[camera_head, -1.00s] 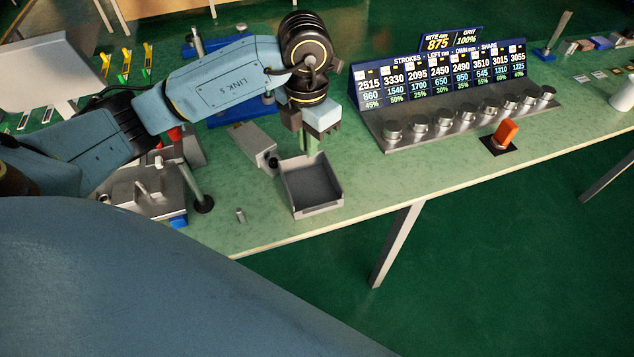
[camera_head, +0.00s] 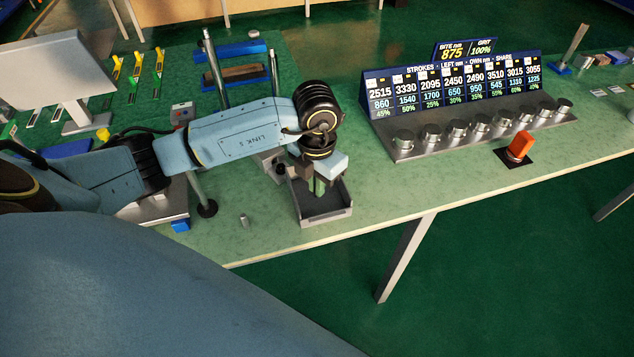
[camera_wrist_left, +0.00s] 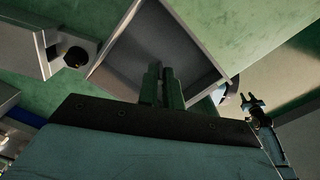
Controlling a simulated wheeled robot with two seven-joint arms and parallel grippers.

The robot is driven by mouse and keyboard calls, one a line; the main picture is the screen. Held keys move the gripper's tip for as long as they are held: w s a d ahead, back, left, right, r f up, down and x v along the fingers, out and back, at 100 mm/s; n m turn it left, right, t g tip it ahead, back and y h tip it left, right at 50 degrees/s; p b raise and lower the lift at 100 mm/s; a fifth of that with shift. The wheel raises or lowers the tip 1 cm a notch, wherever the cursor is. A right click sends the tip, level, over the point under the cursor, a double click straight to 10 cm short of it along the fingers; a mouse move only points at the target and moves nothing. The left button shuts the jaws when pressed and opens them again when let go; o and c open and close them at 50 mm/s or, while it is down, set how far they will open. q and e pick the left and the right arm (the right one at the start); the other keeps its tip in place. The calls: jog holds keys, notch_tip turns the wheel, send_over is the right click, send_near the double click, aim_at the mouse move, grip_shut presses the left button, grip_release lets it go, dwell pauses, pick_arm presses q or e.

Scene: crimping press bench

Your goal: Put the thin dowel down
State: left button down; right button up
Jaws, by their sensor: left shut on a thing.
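My left gripper (camera_head: 319,187) points down into an open grey tray (camera_head: 326,219) near the bench's front edge. In the wrist view its two green fingers (camera_wrist_left: 162,88) are close together over the tray floor (camera_wrist_left: 140,45), with a narrow gap. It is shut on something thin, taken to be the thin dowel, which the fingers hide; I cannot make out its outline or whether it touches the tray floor.
A small grey pin (camera_head: 244,220) stands on the bench left of the tray. A grey block with a dark round knob (camera_wrist_left: 62,52) is beside the tray. A dark post (camera_head: 202,195) stands further left. A console with several knobs (camera_head: 470,130) is to the right.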

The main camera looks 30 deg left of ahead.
jog(key=shift+w, duration=0.25)
pick_arm(q)
jog(key=shift+f, duration=0.1)
jog(key=c, duration=1.6)
grip_release()
jog(key=shift+o, duration=0.2)
pick_arm(e)
jog(key=shift+w+a, duration=0.1)
jog(key=shift+w, duration=0.15)
jog(key=shift+s, duration=0.15)
